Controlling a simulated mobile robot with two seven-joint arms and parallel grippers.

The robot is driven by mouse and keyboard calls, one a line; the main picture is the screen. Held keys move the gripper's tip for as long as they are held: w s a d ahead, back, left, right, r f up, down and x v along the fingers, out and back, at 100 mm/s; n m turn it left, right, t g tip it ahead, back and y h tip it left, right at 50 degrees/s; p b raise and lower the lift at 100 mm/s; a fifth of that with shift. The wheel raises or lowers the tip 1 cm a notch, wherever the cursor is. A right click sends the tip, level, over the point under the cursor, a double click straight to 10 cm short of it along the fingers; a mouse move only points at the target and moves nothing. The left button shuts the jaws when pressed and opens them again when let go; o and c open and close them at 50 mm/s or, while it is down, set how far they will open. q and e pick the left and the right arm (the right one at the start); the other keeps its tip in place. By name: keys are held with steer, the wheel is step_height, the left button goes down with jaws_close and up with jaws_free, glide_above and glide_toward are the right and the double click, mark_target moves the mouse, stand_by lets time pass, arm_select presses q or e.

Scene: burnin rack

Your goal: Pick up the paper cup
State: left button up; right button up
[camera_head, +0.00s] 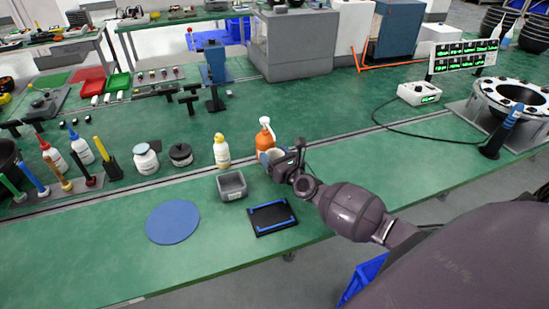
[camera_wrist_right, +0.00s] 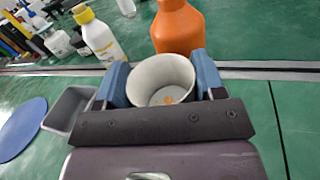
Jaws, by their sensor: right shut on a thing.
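The pale paper cup (camera_wrist_right: 160,80) sits between the two blue fingers of my right gripper (camera_wrist_right: 162,82) in the right wrist view, its open top facing the camera. The fingers close on its left and right sides. In the head view my right gripper (camera_head: 279,160) is at the cup (camera_head: 272,154), just in front of the orange bottle, and covers much of it. I cannot tell whether the cup touches the table. My left gripper does not show.
An orange spray bottle (camera_head: 265,138) stands right behind the cup. A white bottle with a yellow cap (camera_head: 222,153) stands to its left. A grey bin (camera_head: 232,193), a black tray with blue edges (camera_head: 250,224) and a blue disc (camera_head: 172,222) lie nearer.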

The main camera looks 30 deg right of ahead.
steer(key=shift+r+p, duration=0.45)
steer(key=shift+r, duration=0.5)
steer(key=shift+s+r, duration=0.15)
steer(key=shift+r, duration=0.15)
steer(key=s, duration=1.2)
steer(key=shift+s+d+f, duration=0.15)
steer(key=shift+s+f, duration=0.05)
steer(key=shift+f, duration=0.05)
steer(key=shift+s+b, duration=0.4)
steer(key=shift+s, duration=0.75)
steer(key=shift+s+b, duration=0.35)
steer(key=shift+s, duration=1)
steer(key=shift+s+r, duration=0.1)
steer(key=shift+s, duration=0.1)
